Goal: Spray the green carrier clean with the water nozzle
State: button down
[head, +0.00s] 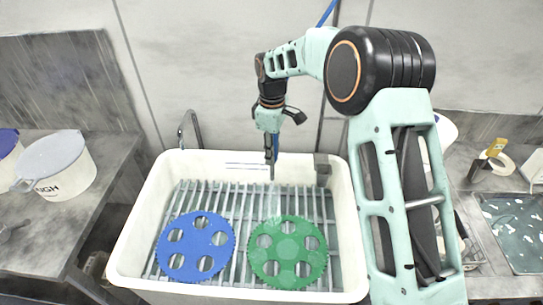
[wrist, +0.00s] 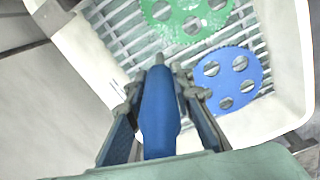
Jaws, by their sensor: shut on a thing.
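The green carrier (head: 288,243), a toothed disc with several round holes, lies flat on the slatted rack at the right of the white basin. It also shows at the top of the wrist view (wrist: 179,28). My gripper (head: 271,160) is above the back half of the basin, pointing down. It is shut on the blue water nozzle (wrist: 160,108), whose grey tip points toward the basin. A faint pale spray seems to show below the nozzle, over the back of the green carrier in the head view.
A blue carrier (head: 196,247) lies left of the green one on the rack. The white basin (head: 131,225) has raised walls. A metal tap (head: 190,128) stands behind it. A white bucket (head: 62,168) stands on the left counter; a tape roll (head: 497,147) is on the right.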

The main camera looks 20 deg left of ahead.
jog(key=w+a, duration=0.1)
jog(key=w, duration=0.8)
jog(key=shift+a, duration=0.4)
jog(key=shift+w+d, duration=0.1)
jog(key=shift+w, duration=0.05)
jog(key=w+d, duration=0.1)
jog(key=d, duration=0.7)
jog(key=w+d, duration=0.2)
jog(key=d, duration=0.7)
jog(key=shift+w+d, duration=0.25)
jog(key=shift+d, duration=0.05)
jog(key=shift+f+b, duration=0.1)
jog(key=shift+b, duration=0.35)
